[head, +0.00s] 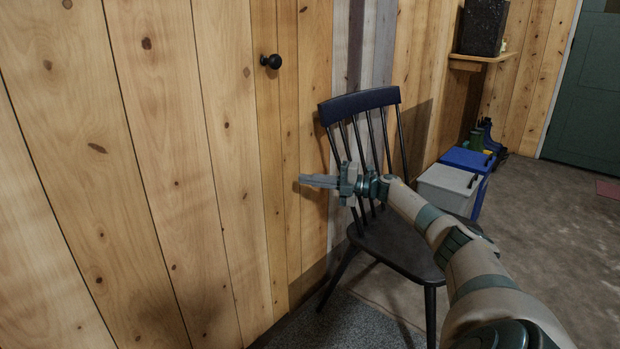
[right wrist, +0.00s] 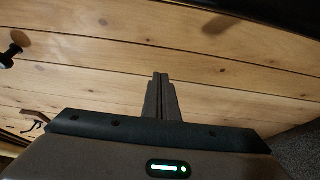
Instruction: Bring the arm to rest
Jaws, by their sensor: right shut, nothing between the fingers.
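My right arm (head: 455,245) reaches in from the lower right of the head view, stretched out in front of a dark chair. Its gripper (head: 304,181) points left toward the pine plank wall, with its fingers together and empty. In the right wrist view the two fingers (right wrist: 161,78) lie side by side against a background of planks. My left gripper is not in view.
The black spindle-back chair (head: 362,101) stands beside the wall, behind my arm. A black knob (head: 271,61) sticks out of the planks. Grey (head: 446,188) and blue (head: 467,158) boxes stand farther back. A shelf (head: 482,58) holds a dark container. Floor at right is open.

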